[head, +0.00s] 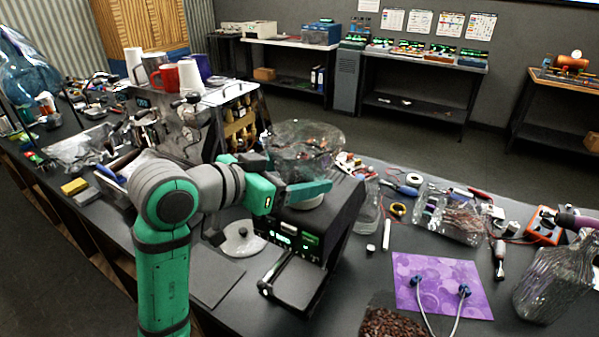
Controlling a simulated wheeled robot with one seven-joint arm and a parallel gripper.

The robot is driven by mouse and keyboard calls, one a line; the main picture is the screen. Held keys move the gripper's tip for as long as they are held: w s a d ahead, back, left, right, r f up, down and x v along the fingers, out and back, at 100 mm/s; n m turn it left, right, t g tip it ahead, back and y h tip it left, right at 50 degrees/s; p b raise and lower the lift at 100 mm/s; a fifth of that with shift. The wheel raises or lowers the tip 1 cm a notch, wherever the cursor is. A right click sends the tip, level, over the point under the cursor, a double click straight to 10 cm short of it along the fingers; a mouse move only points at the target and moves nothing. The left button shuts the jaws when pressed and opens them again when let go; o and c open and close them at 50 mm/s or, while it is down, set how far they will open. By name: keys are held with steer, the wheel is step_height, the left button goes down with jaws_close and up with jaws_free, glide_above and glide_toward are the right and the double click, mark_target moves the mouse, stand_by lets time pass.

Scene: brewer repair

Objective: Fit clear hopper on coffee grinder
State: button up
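The clear hopper (318,137), a wide transparent bowl, is over the top of the black coffee grinder (335,218) in the head view. A pale round collar shows below it, partly covered by my gripper. My gripper (300,180) reaches in from the left at the hopper's lower part. One green finger passes in front of it; the other is mostly hidden behind the clear plastic. I cannot tell whether the fingers press on the hopper, or whether its neck is seated in the grinder.
A round pale lid (243,240) lies left of the grinder. An espresso machine (205,125) with cups stands behind left. A purple mat (440,283), a bag of coffee beans (388,322), clear containers and tools crowd the right side.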

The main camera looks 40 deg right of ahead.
steer(key=shift+s+d+f, duration=0.15)
steer(key=o, duration=1.4)
steer(key=shift+c, duration=0.2)
steer(key=v, duration=1)
steer(key=shift+a, duration=0.35)
